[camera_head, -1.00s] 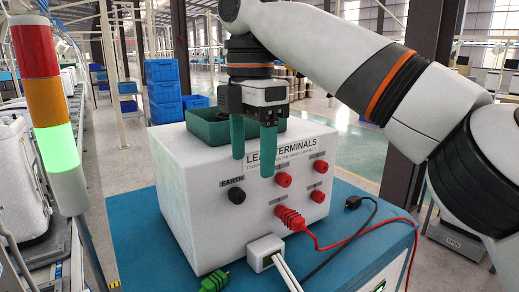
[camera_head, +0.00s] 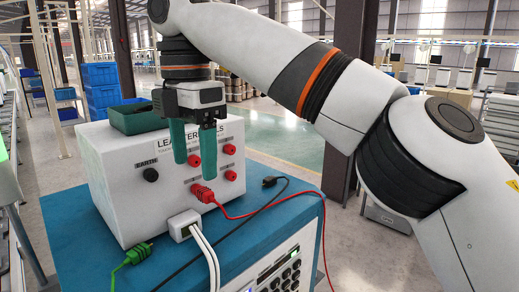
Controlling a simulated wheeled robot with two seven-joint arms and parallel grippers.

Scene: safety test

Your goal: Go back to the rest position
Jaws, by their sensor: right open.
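My right gripper (camera_head: 194,148) hangs with its two green fingers pointing down, apart and empty, in front of the white terminal box (camera_head: 115,195). The fingers cover part of the box's label and some sockets. A red plug (camera_head: 203,193) sits at a lower red socket, with a red lead running right. The black EARTH socket (camera_head: 151,175) is free. A green plug (camera_head: 138,253) and a white plug (camera_head: 184,226) lie on the blue bench top in front of the box. My left gripper is not in view.
A black lead's plug (camera_head: 269,181) lies on the blue bench (camera_head: 70,225). An instrument with buttons (camera_head: 283,270) is at the bench's front. Blue crates (camera_head: 100,88) stand behind. Open floor (camera_head: 290,135) lies to the right.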

